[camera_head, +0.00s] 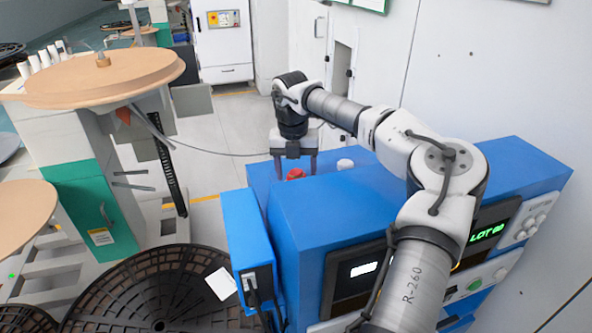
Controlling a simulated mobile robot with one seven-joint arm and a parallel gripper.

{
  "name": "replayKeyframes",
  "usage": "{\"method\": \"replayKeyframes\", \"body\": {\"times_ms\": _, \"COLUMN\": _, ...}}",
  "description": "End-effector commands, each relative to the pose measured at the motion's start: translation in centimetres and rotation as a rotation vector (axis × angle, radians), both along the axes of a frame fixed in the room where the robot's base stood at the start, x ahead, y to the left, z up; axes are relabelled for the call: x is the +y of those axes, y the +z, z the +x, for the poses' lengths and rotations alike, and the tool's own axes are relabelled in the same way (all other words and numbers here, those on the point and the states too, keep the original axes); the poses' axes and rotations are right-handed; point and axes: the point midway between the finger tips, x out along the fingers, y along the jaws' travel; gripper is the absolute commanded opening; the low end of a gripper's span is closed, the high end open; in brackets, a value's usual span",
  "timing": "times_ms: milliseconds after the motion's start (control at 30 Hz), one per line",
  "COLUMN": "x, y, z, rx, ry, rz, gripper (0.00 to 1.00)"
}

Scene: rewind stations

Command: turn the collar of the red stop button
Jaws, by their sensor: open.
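The red stop button (295,174) sits on top of the blue machine (320,215), near its far left end. Only its upper part shows; its collar is hidden or too small to make out. My gripper (295,172) is right at the button, pointing down, with its two dark fingers apart. One finger is on the left of the button and one on the right. I cannot tell whether the fingers touch it.
A white round knob (345,164) stands just right of my gripper. A blue box (246,240) with a cable is at the machine's left. A wooden reel (105,76) stands further left, and a black spoked reel (150,290) lies low. A thin cable runs behind my gripper.

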Motion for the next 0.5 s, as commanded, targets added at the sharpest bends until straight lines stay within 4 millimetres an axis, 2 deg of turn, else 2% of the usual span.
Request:
{"method": "replayKeyframes", "body": {"times_ms": 167, "x": 0.2, "y": 2.3, "z": 0.1, "rx": -0.004, "ry": -0.001, "rz": 0.000, "gripper": 0.65}}
{"method": "replayKeyframes", "body": {"times_ms": 500, "x": 0.6, "y": 10.0, "z": 0.1, "rx": -0.005, "ry": -0.001, "rz": 0.000, "gripper": 0.65}}
